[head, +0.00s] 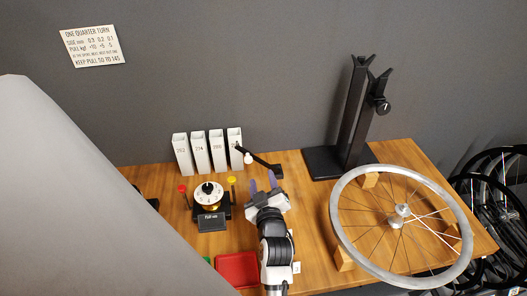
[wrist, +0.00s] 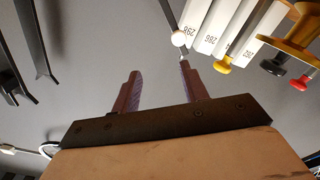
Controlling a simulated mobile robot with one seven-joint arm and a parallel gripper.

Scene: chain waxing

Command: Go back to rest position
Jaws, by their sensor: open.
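My gripper (head: 264,183) is raised over the wooden workbench (head: 309,229), near its middle, with its fingers pointing toward the back wall. In the wrist view my gripper (wrist: 160,85) shows two purple-brown fingers standing apart with nothing between them. A large grey shape, too close to make out, covers the lower left of the head view.
A spoked wheel (head: 400,215) rests on wooden blocks at the right. A black stand (head: 352,125) rises behind it. White numbered boxes (head: 200,152), a round dial gauge (head: 208,195), a black lamp-like arm (head: 262,163) and a red tray (head: 237,269) are left of or near my gripper.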

